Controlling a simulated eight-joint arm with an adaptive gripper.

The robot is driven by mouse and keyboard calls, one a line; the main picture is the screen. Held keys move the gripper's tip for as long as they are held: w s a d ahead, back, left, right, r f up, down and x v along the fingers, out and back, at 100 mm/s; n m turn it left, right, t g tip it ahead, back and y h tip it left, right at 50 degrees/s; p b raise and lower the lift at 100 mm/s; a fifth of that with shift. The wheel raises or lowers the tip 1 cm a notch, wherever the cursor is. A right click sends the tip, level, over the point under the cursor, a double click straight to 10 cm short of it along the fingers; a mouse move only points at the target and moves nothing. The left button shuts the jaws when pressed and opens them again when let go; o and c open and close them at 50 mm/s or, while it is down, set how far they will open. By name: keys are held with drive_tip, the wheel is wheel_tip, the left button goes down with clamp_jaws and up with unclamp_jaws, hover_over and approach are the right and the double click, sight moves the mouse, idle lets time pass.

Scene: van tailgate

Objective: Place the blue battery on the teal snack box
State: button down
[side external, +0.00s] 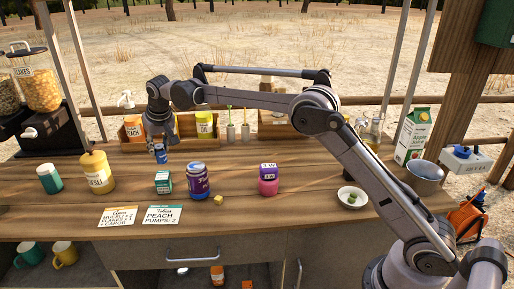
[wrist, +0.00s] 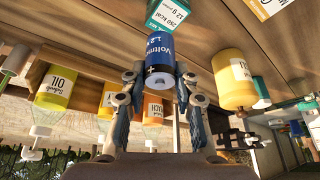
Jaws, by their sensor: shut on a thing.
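The blue battery (side external: 160,156) is held by my gripper (side external: 159,144), a little above the wooden counter. In the wrist view the battery (wrist: 160,52), with "Voltm" lettering, sits between the two fingers of my gripper (wrist: 160,78). The teal snack box (side external: 164,183) stands on the counter, in front of and below the battery in the side view. Its teal and white label (wrist: 172,14) shows at the top of the wrist view, beyond the battery. The battery looks apart from the box. The box's top is partly hidden in the wrist view.
A yellow bottle (side external: 97,172) stands left of the box and a purple jar (side external: 198,181) close on its right. Wooden bins (side external: 185,128) with bottles are behind my gripper. Two cards (side external: 170,215) lie in front.

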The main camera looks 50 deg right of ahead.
sight(159, 159)
drive_tip(key=shift+w+a+f, duration=0.2)
drive_tip(key=shift+a+f, duration=0.15)
drive_tip(key=shift+a, duration=0.1)
drive_tip(key=shift+f, duration=1.95)
drive_tip(key=c, duration=1)
unclamp_jaws()
drive_tip(key=shift+f, duration=0.1)
